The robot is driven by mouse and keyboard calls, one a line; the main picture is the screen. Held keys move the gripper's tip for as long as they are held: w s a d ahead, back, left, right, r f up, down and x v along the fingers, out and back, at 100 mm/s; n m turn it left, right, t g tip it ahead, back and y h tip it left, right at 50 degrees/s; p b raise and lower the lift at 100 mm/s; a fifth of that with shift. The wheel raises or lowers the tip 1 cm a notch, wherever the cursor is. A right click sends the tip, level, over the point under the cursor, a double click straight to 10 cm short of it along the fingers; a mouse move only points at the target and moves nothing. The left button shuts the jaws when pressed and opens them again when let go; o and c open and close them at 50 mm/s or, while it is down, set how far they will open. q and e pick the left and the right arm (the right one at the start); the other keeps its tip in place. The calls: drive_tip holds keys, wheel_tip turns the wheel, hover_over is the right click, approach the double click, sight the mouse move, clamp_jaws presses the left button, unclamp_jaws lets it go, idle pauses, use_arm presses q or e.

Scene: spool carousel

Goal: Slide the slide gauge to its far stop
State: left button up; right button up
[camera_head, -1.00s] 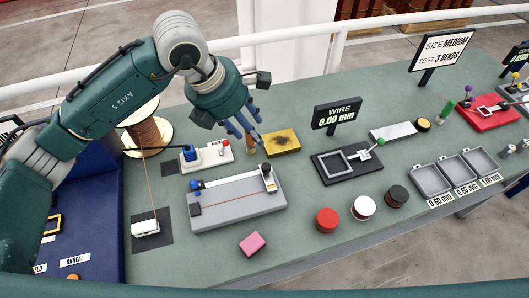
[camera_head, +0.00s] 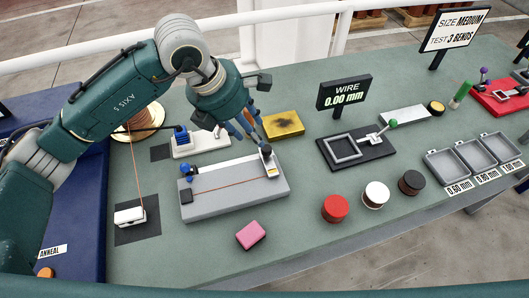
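The slide gauge appears to be the long grey bed (camera_head: 235,200) with a pale strip along its back and a thin orange wire lying along it. A small upright slider (camera_head: 268,166) with a dark knob on top sits at the bed's right end. A blue clamp (camera_head: 186,169) is at its left end. My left gripper (camera_head: 257,141) reaches down from behind with its blue fingers at the dark knob. The fingertips overlap the knob in the picture, so I cannot tell whether they touch or grip it. My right gripper is out of view.
A yellow pad (camera_head: 283,125) lies just behind the slider. A small white device (camera_head: 200,143) stands behind the bed. A pink block (camera_head: 251,235) is in front. A black-based gauge with a green knob (camera_head: 393,124) and red, white and black spools (camera_head: 335,208) are to the right.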

sight(265, 148)
use_arm(q)
drive_tip(key=p+x, duration=0.3)
drive_tip(key=x, duration=0.6)
drive_tip(key=shift+d, duration=0.1)
drive_tip(key=shift+w+d+f, duration=0.1)
drive_tip(key=shift+d+f, duration=0.05)
drive_tip(key=shift+f, duration=0.55)
clamp_jaws()
